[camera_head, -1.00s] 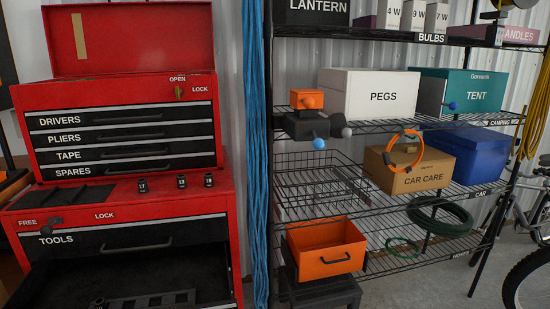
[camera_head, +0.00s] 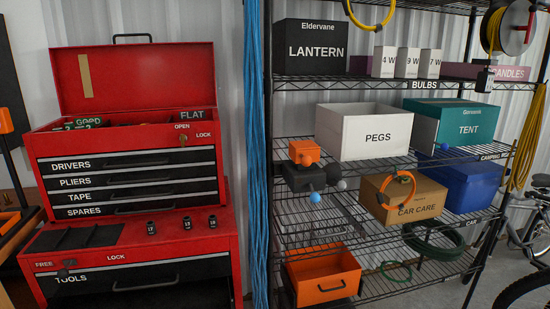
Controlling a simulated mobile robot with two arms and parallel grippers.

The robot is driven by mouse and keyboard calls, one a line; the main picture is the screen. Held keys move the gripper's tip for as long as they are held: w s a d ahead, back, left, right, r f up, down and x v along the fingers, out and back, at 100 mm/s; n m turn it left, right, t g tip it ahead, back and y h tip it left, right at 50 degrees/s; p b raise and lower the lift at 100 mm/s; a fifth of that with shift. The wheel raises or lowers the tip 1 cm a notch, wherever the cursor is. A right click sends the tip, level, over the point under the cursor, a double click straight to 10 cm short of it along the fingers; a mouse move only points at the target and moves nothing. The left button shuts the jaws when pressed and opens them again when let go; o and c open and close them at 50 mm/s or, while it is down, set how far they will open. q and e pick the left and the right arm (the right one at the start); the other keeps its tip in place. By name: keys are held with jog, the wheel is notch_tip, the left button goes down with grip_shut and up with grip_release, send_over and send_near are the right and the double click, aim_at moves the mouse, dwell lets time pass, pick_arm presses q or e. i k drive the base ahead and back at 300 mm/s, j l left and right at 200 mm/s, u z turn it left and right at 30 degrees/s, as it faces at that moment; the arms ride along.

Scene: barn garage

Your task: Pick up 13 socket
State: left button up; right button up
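Three small black sockets with pale number marks stand in a row on the red ledge of the tool chest: a left socket (camera_head: 151,228), a middle socket (camera_head: 187,222) and a right socket (camera_head: 212,221). The marks are too small to read surely, so I cannot tell which is the 13. The sockets stand apart from each other, right of a dark sectioned mat (camera_head: 75,237). Neither of my grippers is in view.
The red tool chest (camera_head: 225,245) has its lid raised; its labelled upper drawers (camera_head: 130,180) are shut. Blue cords (camera_head: 256,150) hang beside it. On the right, a wire rack holds boxes, including a PEGS box (camera_head: 375,137) and an orange bin (camera_head: 322,292).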

aim_at(187, 225)
jog(key=u, duration=1.2)
jog(key=i+l, duration=0.25)
jog(key=l, duration=0.2)
jog(key=i+l+z, duration=0.15)
jog(key=l, duration=0.3)
jog(key=i, duration=0.05)
